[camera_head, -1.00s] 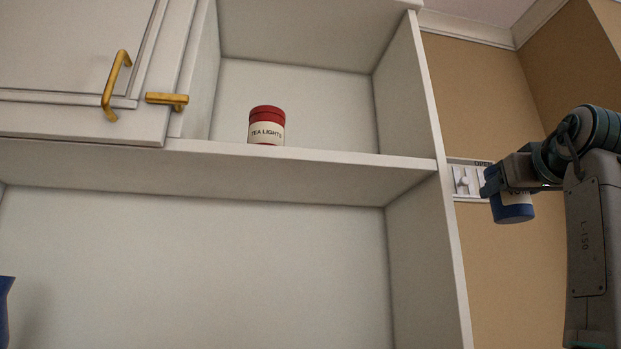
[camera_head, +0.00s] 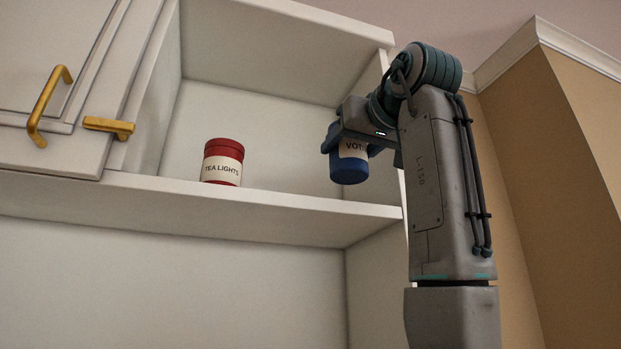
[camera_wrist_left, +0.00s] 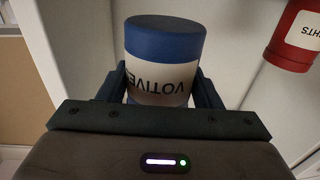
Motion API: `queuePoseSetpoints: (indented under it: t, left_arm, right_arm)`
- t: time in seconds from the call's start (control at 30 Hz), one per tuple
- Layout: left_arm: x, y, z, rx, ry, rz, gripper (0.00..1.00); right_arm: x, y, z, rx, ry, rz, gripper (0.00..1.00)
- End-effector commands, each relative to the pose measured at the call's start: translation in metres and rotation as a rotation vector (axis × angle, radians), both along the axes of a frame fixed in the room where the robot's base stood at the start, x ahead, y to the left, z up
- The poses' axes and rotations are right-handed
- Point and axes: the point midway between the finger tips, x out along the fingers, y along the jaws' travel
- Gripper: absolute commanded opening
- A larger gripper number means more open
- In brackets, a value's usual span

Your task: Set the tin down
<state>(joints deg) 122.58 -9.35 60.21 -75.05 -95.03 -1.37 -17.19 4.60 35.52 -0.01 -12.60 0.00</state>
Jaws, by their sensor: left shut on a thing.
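My right gripper is not in view.
A red tin (camera_head: 222,163) labelled TEA LIGHTS stands on the shelf, left of the blue tin; it also shows in the wrist view (camera_wrist_left: 292,38). A bare gap lies between them. The compartment's right side panel is close to my arm. A brass-handled cabinet door (camera_head: 40,70) is at left.

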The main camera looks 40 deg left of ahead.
Motion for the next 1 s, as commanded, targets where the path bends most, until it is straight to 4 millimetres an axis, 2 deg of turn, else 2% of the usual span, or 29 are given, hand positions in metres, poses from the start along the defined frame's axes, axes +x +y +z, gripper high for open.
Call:
queuePoseSetpoints:
  t: [0.03,0.2,0.47,0.73,1.0]
  left_arm:
    - [-0.001,0.016,0.002,-0.002,-0.002,0.003,0.30]
    - [-0.007,0.050,-0.001,-0.001,-0.002,0.002,0.30]
    - [-0.010,0.073,-0.004,0.001,-0.001,0.001,0.30]
    - [-0.009,0.072,-0.033,0.002,0.000,-0.001,0.30]
    - [-0.009,0.072,-0.041,0.001,0.000,-0.001,0.30]
  right_arm:
    - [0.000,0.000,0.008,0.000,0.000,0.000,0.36]
    - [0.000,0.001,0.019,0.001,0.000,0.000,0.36]
    - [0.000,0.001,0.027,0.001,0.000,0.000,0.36]
    - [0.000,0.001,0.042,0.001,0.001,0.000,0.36]
    - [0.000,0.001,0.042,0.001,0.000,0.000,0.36]
